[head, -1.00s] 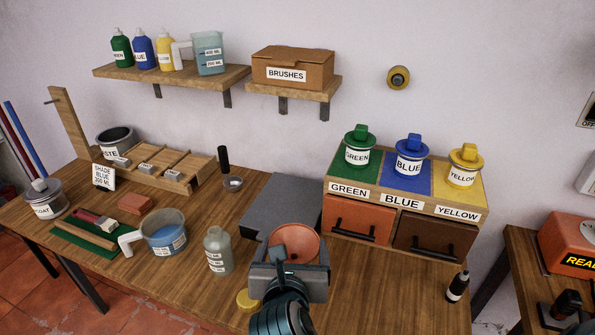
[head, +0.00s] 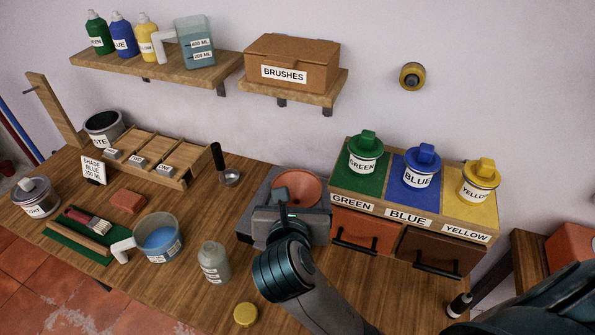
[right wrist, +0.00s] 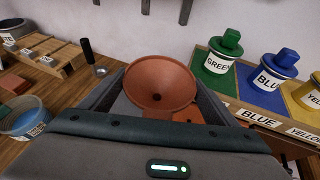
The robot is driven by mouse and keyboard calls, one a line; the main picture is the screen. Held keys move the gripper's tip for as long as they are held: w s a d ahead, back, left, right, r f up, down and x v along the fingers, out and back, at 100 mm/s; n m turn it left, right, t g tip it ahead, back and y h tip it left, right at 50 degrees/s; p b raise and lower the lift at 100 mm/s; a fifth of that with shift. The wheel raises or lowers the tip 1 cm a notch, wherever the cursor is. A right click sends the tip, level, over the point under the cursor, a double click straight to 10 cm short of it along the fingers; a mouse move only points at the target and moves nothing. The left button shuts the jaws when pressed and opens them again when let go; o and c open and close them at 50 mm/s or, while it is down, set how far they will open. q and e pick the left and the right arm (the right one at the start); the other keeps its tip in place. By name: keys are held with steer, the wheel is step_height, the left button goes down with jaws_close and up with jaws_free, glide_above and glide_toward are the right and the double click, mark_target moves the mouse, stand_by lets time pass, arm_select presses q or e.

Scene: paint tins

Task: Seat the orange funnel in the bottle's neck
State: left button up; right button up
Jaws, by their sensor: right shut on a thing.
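The orange funnel (head: 299,188) is in my right gripper (head: 296,208), wide mouth up, over the dark grey slab on the bench. The gripper is shut on it. In the right wrist view the funnel (right wrist: 160,84) sits between the two fingers, and its lower end is hidden. The grey bottle (head: 213,262) stands upright on the bench, to the left of and nearer than the gripper. The funnel and bottle are apart. The bottle's neck is at its top, with nothing in it. My left gripper is not in view.
A blue-filled jug (head: 158,238) stands left of the bottle. A yellow cap (head: 246,314) lies in front of it. The drawer unit (head: 400,240) with green, blue and yellow tins is to the right. A black-handled tool (head: 217,160) stands behind.

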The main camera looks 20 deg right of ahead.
steer(key=shift+s+a+r, duration=0.1)
steer(key=shift+r, duration=0.05)
arm_select(q)
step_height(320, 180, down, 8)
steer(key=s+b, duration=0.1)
steer(key=b, duration=0.7)
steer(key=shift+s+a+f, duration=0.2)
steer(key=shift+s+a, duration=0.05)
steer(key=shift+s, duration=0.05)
arm_select(e)
step_height(320, 180, down, 14)
steer(key=s, duration=0.1)
steer(key=shift+s, duration=0.25)
